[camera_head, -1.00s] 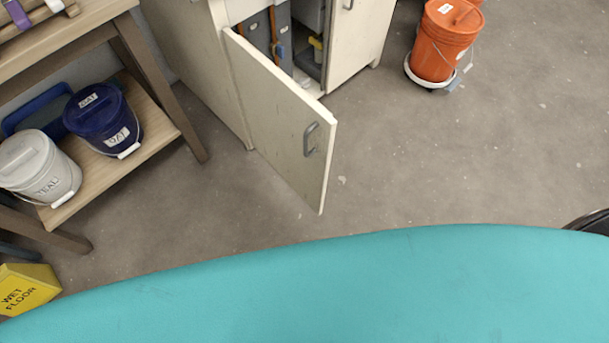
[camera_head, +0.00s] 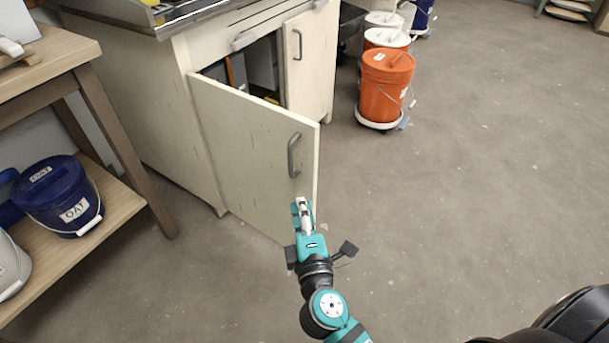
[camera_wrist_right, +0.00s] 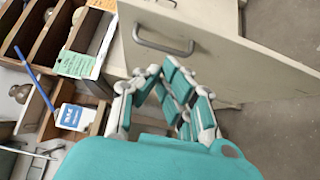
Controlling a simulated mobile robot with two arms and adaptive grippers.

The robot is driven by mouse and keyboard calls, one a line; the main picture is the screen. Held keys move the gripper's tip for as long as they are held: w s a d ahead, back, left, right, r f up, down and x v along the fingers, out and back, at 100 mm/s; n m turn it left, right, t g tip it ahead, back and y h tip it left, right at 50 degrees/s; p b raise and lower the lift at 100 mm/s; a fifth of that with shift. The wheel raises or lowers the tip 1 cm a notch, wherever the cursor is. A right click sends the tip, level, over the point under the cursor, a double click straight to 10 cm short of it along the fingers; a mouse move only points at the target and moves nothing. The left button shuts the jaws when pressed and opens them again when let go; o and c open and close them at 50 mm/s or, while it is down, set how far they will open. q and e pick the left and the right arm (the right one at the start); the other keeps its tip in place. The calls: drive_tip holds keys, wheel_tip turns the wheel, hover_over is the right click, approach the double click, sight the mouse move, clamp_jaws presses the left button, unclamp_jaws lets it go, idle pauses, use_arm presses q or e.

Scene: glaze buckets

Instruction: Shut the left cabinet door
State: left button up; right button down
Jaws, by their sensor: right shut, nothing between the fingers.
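The left cabinet door (camera_head: 255,150) is cream-white and stands open, swung out from the cabinet (camera_head: 145,105). Its grey handle (camera_head: 294,155) is on the outer face near the free edge. My right gripper (camera_head: 302,203) is shut and empty, low in front of the door near its free edge, below the handle. Whether it touches the door I cannot tell. In the right wrist view the door (camera_wrist_right: 215,50) and its handle (camera_wrist_right: 163,41) show just beyond the fingers (camera_wrist_right: 172,75). My left gripper is not in view.
An orange bucket (camera_head: 386,88) stands on a dolly right of the cabinet, with white buckets behind it. A wooden shelf (camera_head: 75,245) with a blue bucket (camera_head: 62,196) is at the left. The right cabinet door (camera_head: 309,62) is shut. Floor to the right is clear.

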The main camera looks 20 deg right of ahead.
approach(302, 153)
drive_tip(key=w+a, duration=0.2)
drive_tip(key=shift+w+a+p, duration=0.2)
drive_tip(key=shift+w+p, duration=0.1)
drive_tip(key=shift+w, duration=0.1)
drive_tip(key=shift+w+d, duration=0.55)
drive_tip(key=shift+d, duration=0.25)
drive_tip(key=shift+w+d, duration=0.55)
drive_tip(key=shift+d, duration=0.25)
